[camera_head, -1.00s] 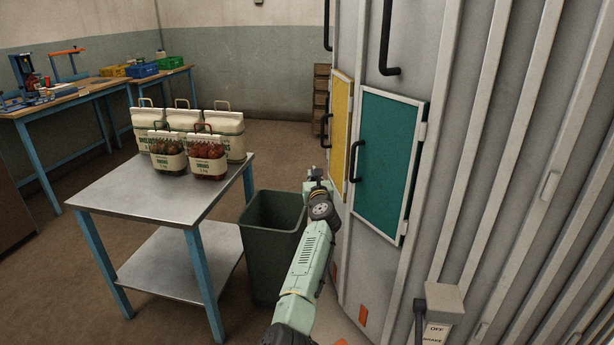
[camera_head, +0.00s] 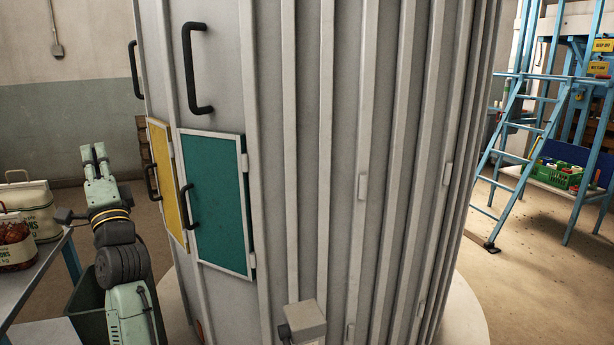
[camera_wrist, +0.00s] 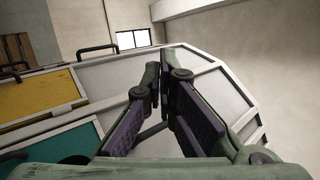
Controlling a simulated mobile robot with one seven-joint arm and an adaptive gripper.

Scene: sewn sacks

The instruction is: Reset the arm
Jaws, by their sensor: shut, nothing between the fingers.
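My gripper (camera_head: 94,152) is raised and points up in the head view, in front of the left side of the tall grey ribbed cabinet (camera_head: 285,150). In the wrist view its fingers (camera_wrist: 159,82) come together at the tips with nothing between them. The cabinet's yellow door (camera_head: 167,183) and green door (camera_head: 219,200), both shut with black handles, are to the right of the gripper. They also show at the left of the wrist view. The gripper appears apart from the cabinet.
A metal table (camera_head: 30,275) with sacks (camera_head: 32,207) stands at the left, partly out of view. A dark bin (camera_head: 88,312) is behind my arm. A blue ladder (camera_head: 518,140) and a green crate (camera_head: 560,176) are at the far right.

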